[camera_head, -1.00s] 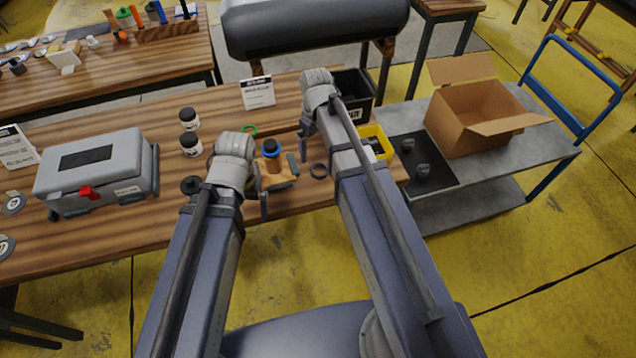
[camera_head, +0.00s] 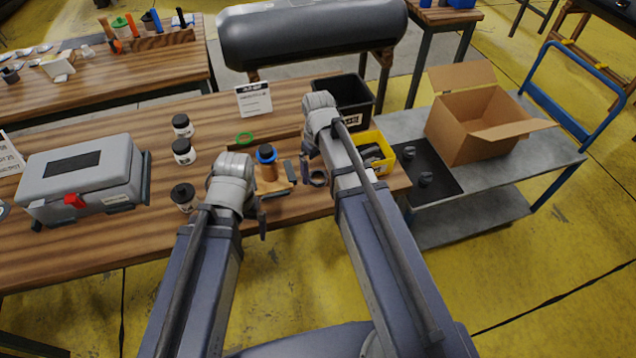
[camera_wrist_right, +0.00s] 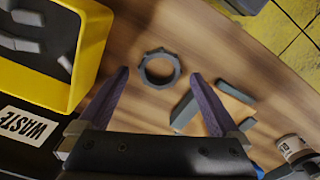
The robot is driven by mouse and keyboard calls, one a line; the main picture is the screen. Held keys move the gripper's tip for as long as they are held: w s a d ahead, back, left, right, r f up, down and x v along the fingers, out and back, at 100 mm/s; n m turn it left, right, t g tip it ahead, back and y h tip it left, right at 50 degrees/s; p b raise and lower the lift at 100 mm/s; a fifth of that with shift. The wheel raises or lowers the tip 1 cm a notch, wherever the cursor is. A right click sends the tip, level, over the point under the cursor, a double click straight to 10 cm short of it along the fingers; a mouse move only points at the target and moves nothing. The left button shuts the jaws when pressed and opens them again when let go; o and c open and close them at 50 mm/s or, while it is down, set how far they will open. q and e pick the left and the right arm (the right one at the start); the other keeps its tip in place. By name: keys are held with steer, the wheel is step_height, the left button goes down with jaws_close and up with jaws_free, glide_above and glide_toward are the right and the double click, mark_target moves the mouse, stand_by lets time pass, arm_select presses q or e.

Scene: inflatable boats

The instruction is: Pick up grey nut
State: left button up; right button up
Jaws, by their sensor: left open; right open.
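The grey nut is a dark ring with a notched outer edge, lying flat on the wooden table (camera_head: 90,240). It shows in the right wrist view (camera_wrist_right: 143,70) and in the head view (camera_head: 318,185). My right gripper (camera_wrist_right: 160,76) is open and empty, with its two fingertips on either side of the near part of the nut in the picture, apart from it. In the head view my right gripper (camera_head: 309,160) is just above and left of the nut. My left gripper (camera_head: 260,212) is beside a wooden block with a blue-ringed bottle (camera_head: 267,170); its fingers are partly hidden.
Grey bars (camera_wrist_right: 236,92) lie right of the nut. A yellow bin (camera_head: 371,140) and a black waste bin (camera_head: 352,92) stand at the table's right end. A grey toolbox (camera_head: 80,175) and several dark-lidded jars (camera_head: 184,151) are at left. A cart holds a cardboard box (camera_head: 478,118).

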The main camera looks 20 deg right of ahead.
step_height(320, 180, down, 2)
steer(key=shift+f+b, duration=0.1)
steer(key=shift+b, duration=0.45)
arm_select(q)
step_height(320, 180, down, 2)
arm_select(e)
steer(key=c, duration=1.5)
steer(key=shift+o, duration=0.2)
arm_select(q)
steer(key=shift+r, duration=0.1)
arm_select(e)
steer(key=shift+r, duration=0.2)
